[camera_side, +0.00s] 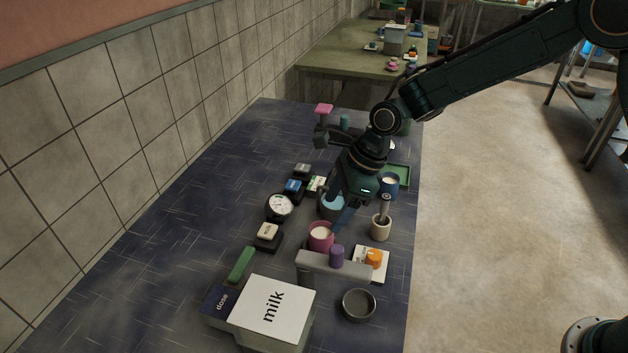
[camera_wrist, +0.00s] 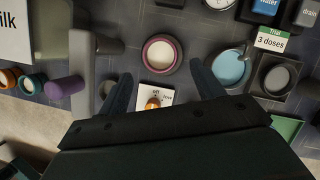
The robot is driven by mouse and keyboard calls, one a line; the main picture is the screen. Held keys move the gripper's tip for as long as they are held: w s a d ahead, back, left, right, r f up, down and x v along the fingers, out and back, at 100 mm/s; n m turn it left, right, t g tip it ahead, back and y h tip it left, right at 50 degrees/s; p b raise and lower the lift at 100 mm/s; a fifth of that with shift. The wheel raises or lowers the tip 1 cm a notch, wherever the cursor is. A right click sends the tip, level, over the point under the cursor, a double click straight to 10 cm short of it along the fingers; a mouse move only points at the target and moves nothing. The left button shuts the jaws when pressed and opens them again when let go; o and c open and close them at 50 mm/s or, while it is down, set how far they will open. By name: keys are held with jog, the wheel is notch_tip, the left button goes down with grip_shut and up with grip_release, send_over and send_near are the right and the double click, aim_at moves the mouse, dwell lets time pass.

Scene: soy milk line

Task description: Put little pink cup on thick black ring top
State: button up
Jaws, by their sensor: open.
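The little pink cup (camera_side: 320,238) stands upright on the dark blue table with pale contents inside. It also shows in the wrist view (camera_wrist: 147,62), just beyond my fingertips. My gripper (camera_side: 343,218) is open and empty, pointing down close above and behind the cup. In the wrist view its two fingers (camera_wrist: 162,86) are spread apart, with a white card showing between them. The thick black ring (camera_side: 358,292) lies in front of the grey bar, near the table's right edge. I cannot pick the ring out with certainty in the wrist view.
A grey bar (camera_side: 305,261) with a purple cylinder (camera_side: 336,257) stands between cup and ring. A milk box (camera_side: 275,308) is at front left. A white card with an orange piece (camera_side: 374,258) and a cream cup (camera_side: 380,231) are to the right.

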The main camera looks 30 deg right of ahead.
jog(key=shift+v, duration=2.2)
jog(key=s+d+r+n+t+h, duration=0.2)
jog(key=s+d+r+n, duration=0.9)
jog(key=r, duration=0.3)
jog(key=s+d+n, duration=0.2)
jog(key=s+n, duration=0.1)
jog(key=s, duration=0.3)
jog(key=s+d+r+n+t+h, duration=0.1)
jog(key=s+d+n, duration=0.2)
jog(key=s, duration=0.3)
jog(key=s+d+n+h, duration=0.1)
jog(key=s+d+n, duration=0.2)
jog(key=s+n, duration=0.2)
jog(key=shift+s+d+r+t, duration=0.15)
jog(key=shift+s+d+t, duration=0.05)
jog(key=shift+s+t, duration=0.2)
